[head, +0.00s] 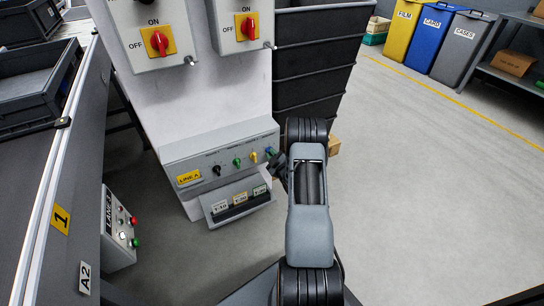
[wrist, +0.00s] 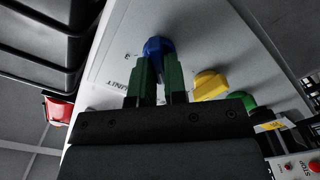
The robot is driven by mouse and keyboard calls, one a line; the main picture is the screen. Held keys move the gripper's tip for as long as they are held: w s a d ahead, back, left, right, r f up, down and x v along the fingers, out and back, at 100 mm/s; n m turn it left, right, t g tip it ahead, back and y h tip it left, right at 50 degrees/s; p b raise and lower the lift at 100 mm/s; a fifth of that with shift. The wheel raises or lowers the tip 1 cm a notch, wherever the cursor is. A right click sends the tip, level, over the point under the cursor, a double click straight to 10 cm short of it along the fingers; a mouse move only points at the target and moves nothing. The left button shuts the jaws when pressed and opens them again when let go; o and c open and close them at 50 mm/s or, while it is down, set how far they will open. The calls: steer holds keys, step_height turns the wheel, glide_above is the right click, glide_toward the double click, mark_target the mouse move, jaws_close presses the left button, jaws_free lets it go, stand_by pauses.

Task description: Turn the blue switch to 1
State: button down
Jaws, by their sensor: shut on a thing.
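The blue switch (wrist: 158,46) is a round knob on the sloped light-grey face of the control box (head: 220,150). In the wrist view my gripper (wrist: 160,64) has its two green fingers on either side of the knob, shut on it. In the head view the blue switch (head: 270,151) is the rightmost knob in the row, partly covered by my gripper (head: 275,160). The pointing direction of the knob and the numbers around it are too small or hidden to read.
A yellow knob (wrist: 210,84) is close beside the blue one, then a green knob (head: 237,162) and a black knob (head: 217,170). Two red rotary switches (head: 160,41) are above. A dark crate stack (head: 318,60) stands behind my arm. The floor at right is clear.

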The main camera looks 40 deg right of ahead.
stand_by(0.3)
steer(key=c, duration=1.2)
jaws_free()
steer(key=shift+o, duration=0.2)
steer(key=shift+s, duration=0.15)
steer(key=s+a+p, duration=0.2)
steer(key=s, duration=1.1)
steer(key=shift+s+p, duration=0.2)
steer(key=shift+p, duration=0.2)
steer(key=shift+r, duration=0.1)
